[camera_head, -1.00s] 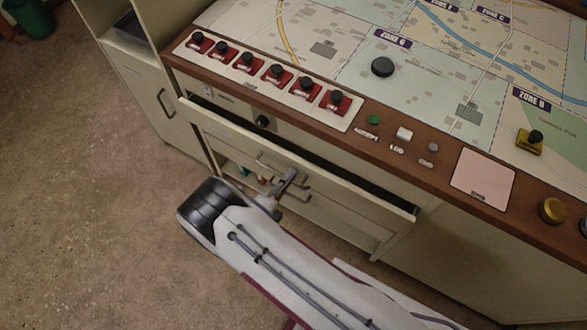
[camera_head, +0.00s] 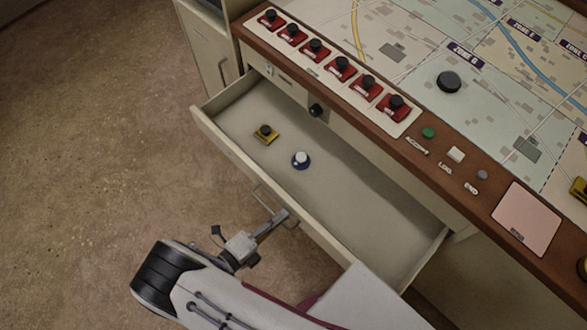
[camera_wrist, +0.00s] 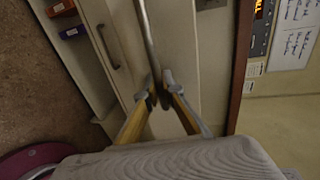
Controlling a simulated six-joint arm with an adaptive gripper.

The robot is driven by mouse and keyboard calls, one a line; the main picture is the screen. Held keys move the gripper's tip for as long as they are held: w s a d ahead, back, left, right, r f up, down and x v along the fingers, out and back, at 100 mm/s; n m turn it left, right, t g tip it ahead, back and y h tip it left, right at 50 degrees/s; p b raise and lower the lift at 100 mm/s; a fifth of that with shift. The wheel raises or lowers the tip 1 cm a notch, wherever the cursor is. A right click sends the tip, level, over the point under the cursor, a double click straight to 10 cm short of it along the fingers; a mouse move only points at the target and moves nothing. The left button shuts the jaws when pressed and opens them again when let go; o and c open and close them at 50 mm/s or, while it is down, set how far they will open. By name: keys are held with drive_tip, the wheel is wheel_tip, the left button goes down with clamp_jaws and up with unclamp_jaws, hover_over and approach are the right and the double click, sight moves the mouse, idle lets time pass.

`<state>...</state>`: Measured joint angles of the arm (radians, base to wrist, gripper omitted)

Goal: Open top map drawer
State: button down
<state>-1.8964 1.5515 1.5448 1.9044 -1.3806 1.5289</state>
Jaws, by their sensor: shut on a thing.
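The top map drawer (camera_head: 335,187) is pulled well out from under the console in the head view, with its inside showing. My gripper (camera_head: 280,217) is at the drawer's front, shut on the drawer handle (camera_head: 262,200). In the wrist view the fingers (camera_wrist: 161,92) close around the handle bar (camera_wrist: 148,40). Part of the handle is hidden by the fingers.
The console top holds a row of red-based black knobs (camera_head: 340,68), a map with a black puck (camera_head: 449,82), and small buttons. A cabinet door with a handle (camera_wrist: 108,47) is beside the drawer in the wrist view. The floor (camera_head: 90,130) at left is clear.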

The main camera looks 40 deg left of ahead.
drive_tip(key=shift+f+v, duration=0.2)
drive_tip(key=shift+v, duration=0.65)
drive_tip(key=shift+f+v, duration=0.15)
drive_tip(key=shift+v, duration=0.75)
drive_tip(key=shift+f+v, duration=0.2)
drive_tip(key=shift+v, duration=0.65)
drive_tip(key=shift+s, duration=0.1)
drive_tip(key=c, duration=2.5)
unclamp_jaws()
drive_tip(key=shift+s, duration=0.1)
drive_tip(key=shift+v, duration=5.9)
